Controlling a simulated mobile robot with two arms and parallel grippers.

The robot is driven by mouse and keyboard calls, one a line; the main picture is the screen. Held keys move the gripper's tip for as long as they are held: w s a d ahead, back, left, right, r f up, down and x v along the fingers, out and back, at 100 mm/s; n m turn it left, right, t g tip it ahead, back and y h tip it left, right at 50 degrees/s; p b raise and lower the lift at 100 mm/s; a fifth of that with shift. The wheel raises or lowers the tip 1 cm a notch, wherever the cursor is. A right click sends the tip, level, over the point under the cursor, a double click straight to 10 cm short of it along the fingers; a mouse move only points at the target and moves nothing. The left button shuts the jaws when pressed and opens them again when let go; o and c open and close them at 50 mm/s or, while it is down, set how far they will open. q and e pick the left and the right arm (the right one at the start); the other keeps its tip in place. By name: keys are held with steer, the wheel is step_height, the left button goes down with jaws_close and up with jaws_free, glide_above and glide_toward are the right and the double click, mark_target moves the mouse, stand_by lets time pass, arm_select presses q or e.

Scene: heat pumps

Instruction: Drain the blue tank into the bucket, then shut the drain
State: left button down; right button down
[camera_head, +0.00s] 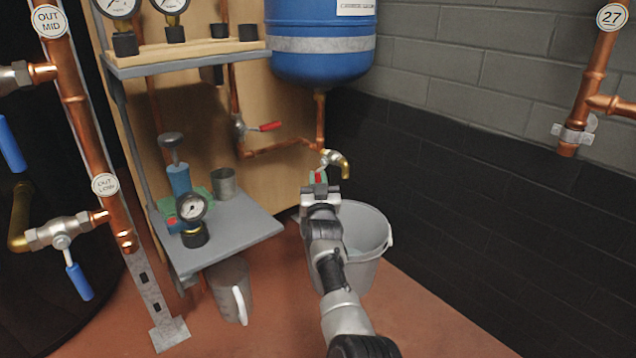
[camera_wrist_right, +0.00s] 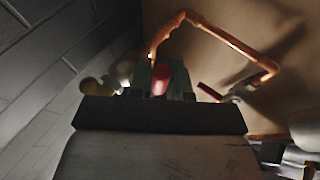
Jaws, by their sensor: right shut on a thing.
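The blue tank (camera_head: 318,62) hangs on the wall at the top, with a copper pipe running down from it. At the pipe's low end is the drain valve with a brass spout (camera_head: 340,162); the spout also shows in the wrist view (camera_wrist_right: 92,87). My right gripper (camera_head: 318,179) is shut on the drain valve's red handle (camera_wrist_right: 160,78), seen between its fingers. The grey bucket (camera_head: 372,270) stands on the floor below the spout, partly behind my right arm. A pale surface shows inside it; I cannot make out a stream. My left gripper is out of view.
Another valve with a red lever (camera_head: 268,127) sits on the pipe to the left. A grey shelf (camera_head: 240,232) holds a gauge (camera_head: 192,207) and a metal cup (camera_head: 223,184). A jug (camera_head: 229,290) stands below. Floor is clear at front right.

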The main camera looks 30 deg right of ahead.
steer(key=c, duration=1.1)
jaws_free()
